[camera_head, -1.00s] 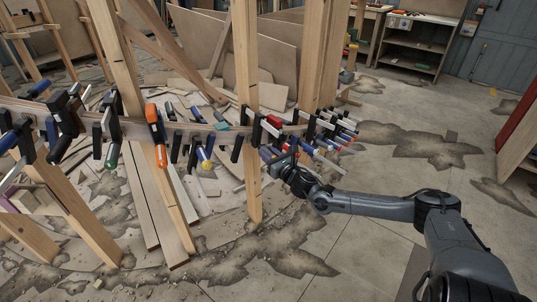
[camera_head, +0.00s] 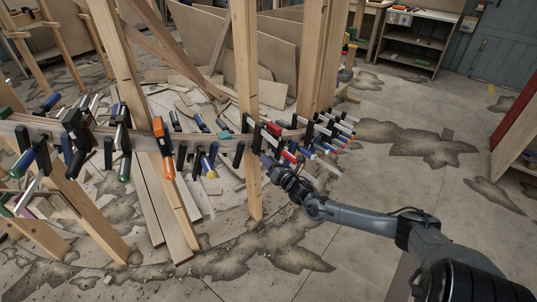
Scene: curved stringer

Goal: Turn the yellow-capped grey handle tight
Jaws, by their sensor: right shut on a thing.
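My right gripper (camera_head: 270,164) is at the row of clamps on the curved wooden stringer (camera_head: 90,133), just right of the middle upright post. It is shut on a clamp handle, but its jaws are small and dark here. The yellow cap and grey grip cannot be made out there, as the gripper and wrist cover them. Left of the post, a clamp with a blue handle (camera_head: 207,164) hangs from the stringer, with a pale yellowish end. My left gripper is not in view.
Several other clamps hang close by, including an orange one (camera_head: 162,148) and a red-handled one (camera_head: 272,129). Wooden posts (camera_head: 246,60) stand among them. Planks and offcuts litter the floor behind. The concrete floor at right (camera_head: 400,170) is mostly open.

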